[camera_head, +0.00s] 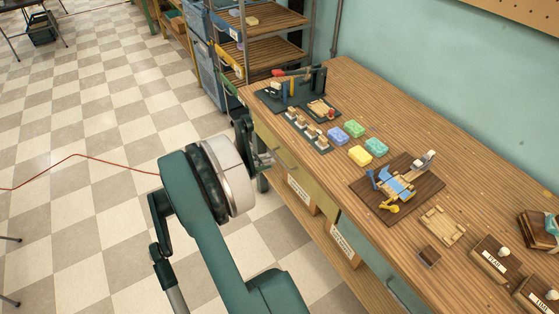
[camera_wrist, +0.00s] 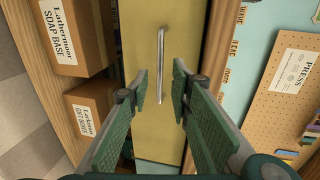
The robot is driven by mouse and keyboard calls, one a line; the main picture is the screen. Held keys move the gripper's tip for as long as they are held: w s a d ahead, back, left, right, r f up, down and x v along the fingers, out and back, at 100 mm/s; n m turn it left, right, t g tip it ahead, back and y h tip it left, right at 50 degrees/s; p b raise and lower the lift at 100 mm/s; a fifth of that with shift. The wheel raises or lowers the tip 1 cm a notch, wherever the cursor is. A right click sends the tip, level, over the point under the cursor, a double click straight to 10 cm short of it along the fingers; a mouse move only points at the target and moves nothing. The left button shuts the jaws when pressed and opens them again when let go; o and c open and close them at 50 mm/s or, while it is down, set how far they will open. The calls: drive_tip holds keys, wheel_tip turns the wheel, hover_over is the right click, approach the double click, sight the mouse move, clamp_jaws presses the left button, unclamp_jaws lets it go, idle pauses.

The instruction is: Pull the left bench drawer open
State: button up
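The left bench drawer has a yellow front (camera_head: 307,182) under the wooden bench top and looks flush with the bench. Its yellow front (camera_wrist: 183,140) fills the middle of the wrist view, with a slim metal bar handle (camera_wrist: 161,50) on it. My gripper (camera_wrist: 160,90) is open, its two green-padded fingers apart on either side of the handle's line. The handle's lower end shows between the fingertips, with a gap on both sides. I cannot tell how far the tips are from the drawer front. In the head view my gripper (camera_head: 265,158) is at the drawer front, partly hidden by my wrist.
A teal drawer (camera_head: 372,256) sits to the right of the yellow one. Cardboard boxes (camera_wrist: 75,35) stand on the shelf below. The bench top (camera_head: 345,90) carries soaps, a wooden board (camera_head: 365,188) with tools, and labelled boxes. The checkered floor (camera_head: 90,120) before the bench is mostly clear.

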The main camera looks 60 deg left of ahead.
sight(280, 159)
drive_tip(key=shift+b+x, duration=0.75)
drive_tip(key=shift+x, duration=2.75)
clamp_jaws()
